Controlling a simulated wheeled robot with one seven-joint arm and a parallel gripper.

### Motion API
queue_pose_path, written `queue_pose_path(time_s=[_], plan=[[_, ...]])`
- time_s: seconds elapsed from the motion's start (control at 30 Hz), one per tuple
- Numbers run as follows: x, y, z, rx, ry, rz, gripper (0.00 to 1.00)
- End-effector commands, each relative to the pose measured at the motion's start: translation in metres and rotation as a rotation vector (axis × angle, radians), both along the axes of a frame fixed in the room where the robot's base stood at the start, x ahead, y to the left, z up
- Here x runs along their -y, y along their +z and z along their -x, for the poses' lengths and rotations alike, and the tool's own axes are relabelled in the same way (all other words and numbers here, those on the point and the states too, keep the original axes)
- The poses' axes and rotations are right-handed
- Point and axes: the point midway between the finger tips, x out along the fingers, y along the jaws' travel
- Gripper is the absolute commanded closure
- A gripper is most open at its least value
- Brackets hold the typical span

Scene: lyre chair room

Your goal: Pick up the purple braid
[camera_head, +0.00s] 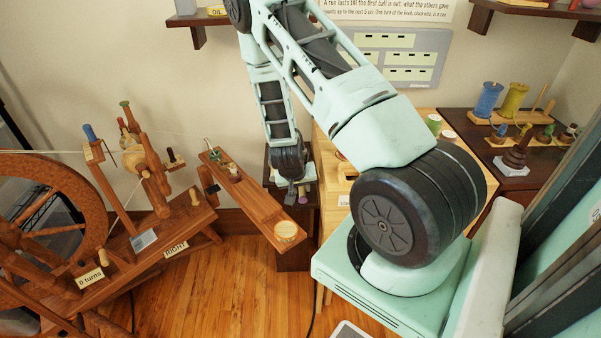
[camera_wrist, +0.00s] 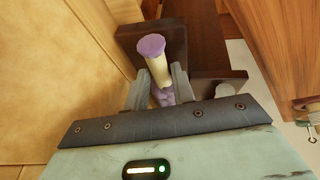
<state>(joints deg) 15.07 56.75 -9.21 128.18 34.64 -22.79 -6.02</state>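In the wrist view, a pale peg (camera_wrist: 158,70) with a purple end cap (camera_wrist: 151,44) sticks out near a dark wooden block. A small purple piece (camera_wrist: 163,97), likely the braid, shows below the peg between my gripper's fingers (camera_wrist: 160,82); most of it is hidden. The fingers stand a little apart, one on each side of the purple piece. I cannot tell whether they touch it. In the head view, my gripper (camera_head: 293,188) points down by a small dark stand, with the purple-ended peg (camera_head: 302,195) close to its right.
Spools (camera_head: 488,100) stand on the dark table at right.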

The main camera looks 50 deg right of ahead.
Motion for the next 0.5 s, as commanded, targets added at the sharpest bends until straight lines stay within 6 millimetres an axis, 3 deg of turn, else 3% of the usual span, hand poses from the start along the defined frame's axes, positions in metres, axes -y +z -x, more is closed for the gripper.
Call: queue_pose_path(time_s=[0.1,0.33,0.37,0.43,0.5], plan=[[0.0041,-0.0094,-0.001,0.0,0.0,0.0,0.75],[0.0048,-0.0103,-0.0017,0.001,0.0,0.001,0.75],[0.0048,-0.0103,-0.0017,0.001,0.0,0.001,0.78],[0.0047,-0.0103,-0.0016,0.001,0.0,0.001,0.97],[0.0047,-0.0102,-0.0016,0.001,0.0,0.001,1.0]])
